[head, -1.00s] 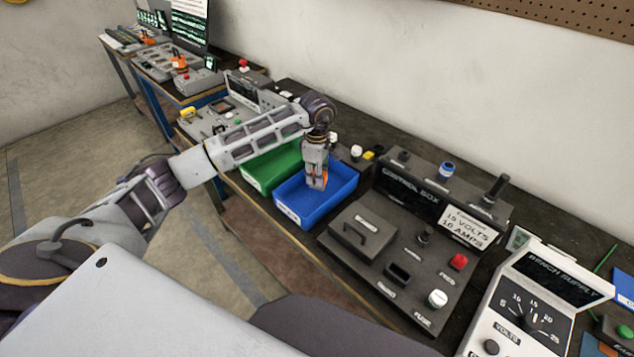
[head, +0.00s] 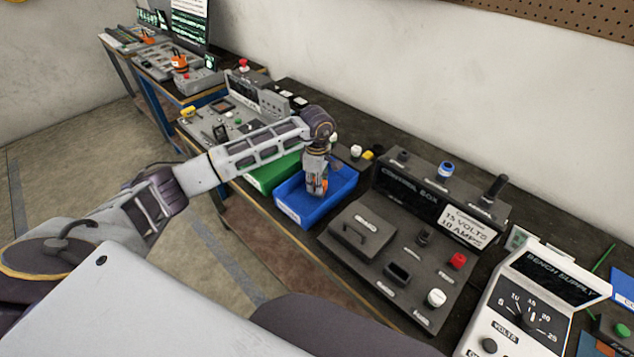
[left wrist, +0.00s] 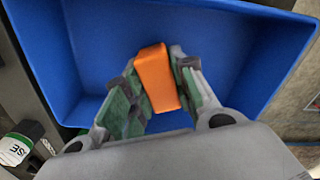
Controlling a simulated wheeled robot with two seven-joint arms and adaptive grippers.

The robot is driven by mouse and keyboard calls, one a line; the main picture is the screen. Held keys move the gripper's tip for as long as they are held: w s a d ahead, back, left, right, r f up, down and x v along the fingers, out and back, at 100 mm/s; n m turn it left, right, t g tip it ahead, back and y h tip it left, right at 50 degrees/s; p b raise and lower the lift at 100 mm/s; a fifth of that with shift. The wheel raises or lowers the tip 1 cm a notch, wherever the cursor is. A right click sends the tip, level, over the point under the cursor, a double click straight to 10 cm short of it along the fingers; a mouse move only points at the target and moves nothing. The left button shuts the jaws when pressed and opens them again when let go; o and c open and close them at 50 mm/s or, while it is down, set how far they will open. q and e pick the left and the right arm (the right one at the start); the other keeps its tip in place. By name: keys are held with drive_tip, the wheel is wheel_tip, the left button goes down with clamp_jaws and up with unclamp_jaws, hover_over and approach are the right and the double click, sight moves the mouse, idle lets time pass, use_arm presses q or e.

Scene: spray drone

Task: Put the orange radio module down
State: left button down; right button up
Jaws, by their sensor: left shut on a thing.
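The orange radio module (left wrist: 156,78) is a small block between the two fingers of my left gripper (left wrist: 158,92) in the left wrist view. My left gripper (head: 317,192) is shut on the module and points down inside the blue bin (head: 299,218). The bin's blue floor and walls (left wrist: 100,30) surround the module in the left wrist view. I cannot tell whether the module touches the bin floor. In the head view the module is mostly hidden by the fingers. My right gripper is not in view.
A green bin (head: 266,178) stands left of the blue bin, partly under my left arm. A dark control box (head: 365,240) with a handle and knobs stands close to the right. A bench supply (head: 530,300) is at the lower right. The wall is behind the bench.

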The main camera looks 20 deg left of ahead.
use_arm(q)
drive_tip(key=shift+f, duration=0.1)
drive_tip(key=c, duration=1.6)
unclamp_jaws()
drive_tip(key=o, duration=0.4)
drive_tip(key=shift+o, duration=0.2)
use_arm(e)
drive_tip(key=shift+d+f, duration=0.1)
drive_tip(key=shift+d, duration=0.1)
